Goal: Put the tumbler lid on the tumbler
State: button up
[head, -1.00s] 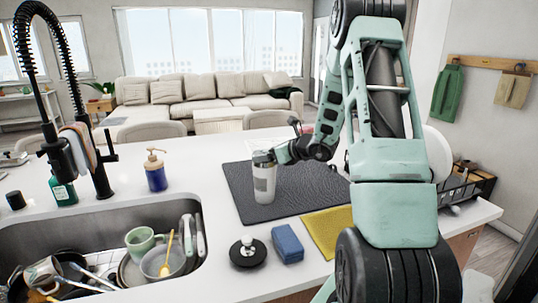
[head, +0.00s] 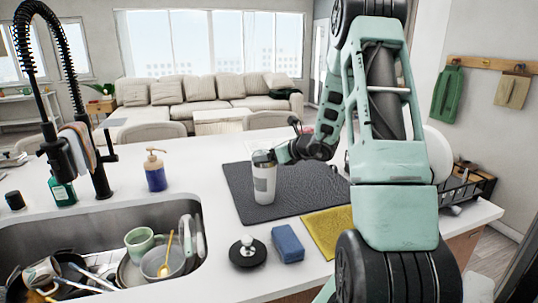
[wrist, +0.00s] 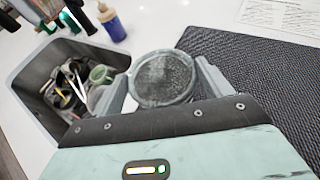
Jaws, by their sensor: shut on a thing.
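The tumbler (head: 264,184), white with a grey band, stands upright on the dark mat in the head view. The tumbler lid (head: 263,157) shows as a grey piece at its top. I cannot tell whether the lid is fully seated. The tumbler's body is mostly hidden in the wrist view.
The dark mat (head: 226,178) lies on the white counter. A blue sponge (head: 287,243), a black disc with a white knob (head: 247,261) and a yellow cloth (head: 328,233) lie in front. A soap bottle (head: 155,176) and the sink (head: 197,213) with dishes are at left.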

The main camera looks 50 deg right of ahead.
jog(key=shift+f+b, duration=0.5)
jog(key=shift+b, duration=0.4)
dwell(0.7)
jog(key=o, duration=1)
jog(key=shift+c, duration=0.2)
jog(key=b+v, duration=0.2)
jog(key=v, duration=1.5)
jog(key=shift+s+r, duration=0.15)
jog(key=shift+r, duration=0.05)
